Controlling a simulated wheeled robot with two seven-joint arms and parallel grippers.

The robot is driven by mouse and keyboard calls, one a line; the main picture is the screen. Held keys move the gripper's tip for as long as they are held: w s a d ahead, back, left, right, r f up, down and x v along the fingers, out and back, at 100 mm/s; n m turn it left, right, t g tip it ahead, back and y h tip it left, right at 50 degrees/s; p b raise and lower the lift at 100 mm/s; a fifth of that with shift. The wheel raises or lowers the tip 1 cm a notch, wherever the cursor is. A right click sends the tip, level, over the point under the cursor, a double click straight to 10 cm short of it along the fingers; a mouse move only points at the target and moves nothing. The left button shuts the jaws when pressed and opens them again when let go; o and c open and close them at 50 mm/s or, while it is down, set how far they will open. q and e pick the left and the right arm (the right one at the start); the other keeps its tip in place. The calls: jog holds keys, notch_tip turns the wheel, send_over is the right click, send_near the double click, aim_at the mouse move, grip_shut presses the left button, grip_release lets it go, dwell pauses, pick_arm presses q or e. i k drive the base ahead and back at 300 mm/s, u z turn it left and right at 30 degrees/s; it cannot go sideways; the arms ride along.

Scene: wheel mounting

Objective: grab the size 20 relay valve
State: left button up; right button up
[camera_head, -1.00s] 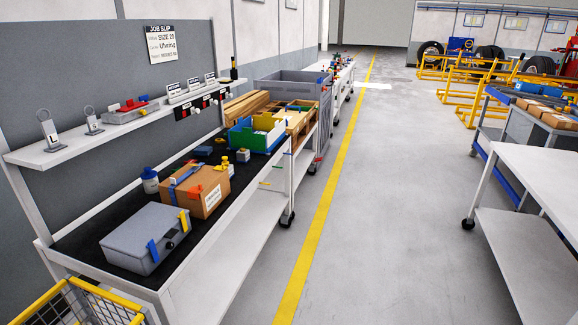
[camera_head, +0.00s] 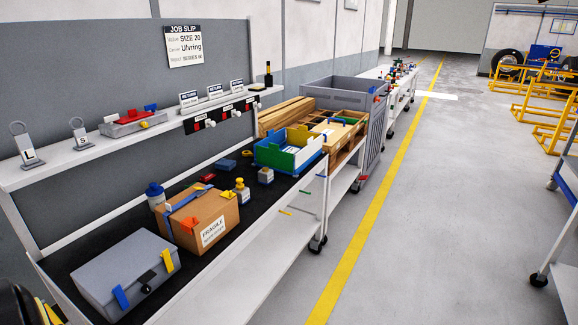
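No part that I can clearly identify as the size 20 relay valve shows. A job slip (camera_head: 184,46) on the grey back panel reads "SIZE 20" and "Uhring". Small grey parts stand on the black bench top: one with a yellow top (camera_head: 242,190) beside the cardboard box, and one with a dark top (camera_head: 265,175) farther back. Small red, black and white fittings (camera_head: 210,123) sit along the front of the shelf, below "RETURN" cards. Their sizes are too small to read. Neither gripper shows clearly; a dark rounded shape at the bottom left edge is cut off.
A grey case (camera_head: 125,272), a "FRAGILE" cardboard box (camera_head: 203,222), a blue bottle (camera_head: 155,194) and a blue, green and white tray (camera_head: 288,150) occupy the bench.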

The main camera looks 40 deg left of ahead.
aim_at(265, 175)
jog(key=u, duration=0.3)
jog(key=i, duration=1.95)
jog(key=u, duration=1.85)
jog(key=i, duration=0.95)
jog(key=u, duration=0.8)
